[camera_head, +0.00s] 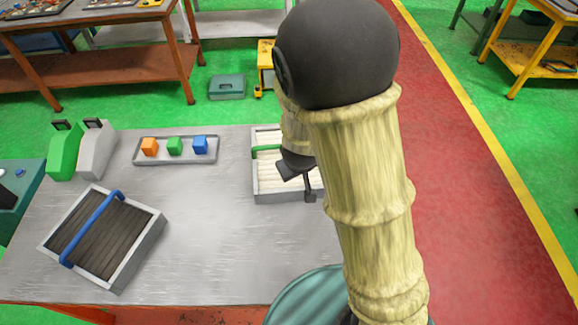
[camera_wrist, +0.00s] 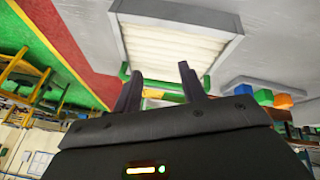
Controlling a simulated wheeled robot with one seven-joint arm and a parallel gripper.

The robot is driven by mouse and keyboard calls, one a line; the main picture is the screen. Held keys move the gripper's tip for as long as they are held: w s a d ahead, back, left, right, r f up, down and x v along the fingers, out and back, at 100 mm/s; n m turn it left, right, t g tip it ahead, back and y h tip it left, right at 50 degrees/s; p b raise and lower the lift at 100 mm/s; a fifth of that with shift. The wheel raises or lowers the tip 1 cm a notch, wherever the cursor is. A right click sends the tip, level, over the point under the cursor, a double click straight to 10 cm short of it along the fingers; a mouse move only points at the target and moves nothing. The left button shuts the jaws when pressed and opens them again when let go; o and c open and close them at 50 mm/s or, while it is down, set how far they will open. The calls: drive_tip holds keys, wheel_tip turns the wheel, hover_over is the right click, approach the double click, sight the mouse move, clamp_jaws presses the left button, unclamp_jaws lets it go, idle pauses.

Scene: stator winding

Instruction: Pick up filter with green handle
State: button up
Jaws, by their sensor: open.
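The filter with the green handle (camera_head: 267,150) is a grey-framed box with white pleats, lying at the right part of the grey table. My arm hides part of it in the head view. In the wrist view the filter's white pleated face (camera_wrist: 178,50) fills the top middle, and its green handle (camera_wrist: 163,84) runs across just beyond my fingertips. My gripper (camera_head: 297,180) is over the filter, open and empty. In the wrist view my two fingers (camera_wrist: 160,85) are apart and overlap the handle; I cannot tell whether they touch it.
A filter with a blue handle (camera_head: 146,238) and dark slats lies at the front left of the table (camera_head: 230,255). A tray (camera_head: 177,160) holds orange, green and blue blocks. Green (camera_head: 65,152) and grey (camera_head: 97,152) containers stand at the left. The table's middle is clear.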

drive_tip(key=w+a+f+n+h+b, duration=0.1)
drive_tip(key=f, duration=0.1)
drive_tip(key=w+a+f+n+t+b, duration=0.1)
drive_tip(key=f, duration=0.1)
drive_tip(key=a+f+n+t+h+b, duration=0.1)
drive_tip(key=f, duration=0.1)
drive_tip(key=shift+w+a+h, duration=0.2)
drive_tip(key=shift+w+h, duration=0.1)
drive_tip(key=shift+w, duration=0.1)
drive_tip(key=shift+w+a+f+n+t+h+b, duration=0.2)
drive_tip(key=shift+a+f+n+t+h+b, duration=0.15)
drive_tip(key=shift+a+n+t+h+b, duration=0.15)
drive_tip(key=shift+w+a+f+n+t+h+b, duration=0.15)
drive_tip(key=shift+a+f+n+t+h+b, duration=0.25)
drive_tip(key=shift+n+t, duration=0.15)
drive_tip(key=a+n+t+h+b, duration=0.1)
drive_tip(key=s+a+r+n+t+h+b, duration=0.1)
drive_tip(key=a+t, duration=0.1)
drive_tip(key=a+r+n+t+h, duration=0.1)
drive_tip(key=shift+s+a+t+b, duration=0.25)
drive_tip(key=shift+s+a+b, duration=0.1)
drive_tip(key=shift+s+b, duration=0.05)
drive_tip(key=x, duration=1.2)
drive_tip(key=shift+w+d+f, duration=0.1)
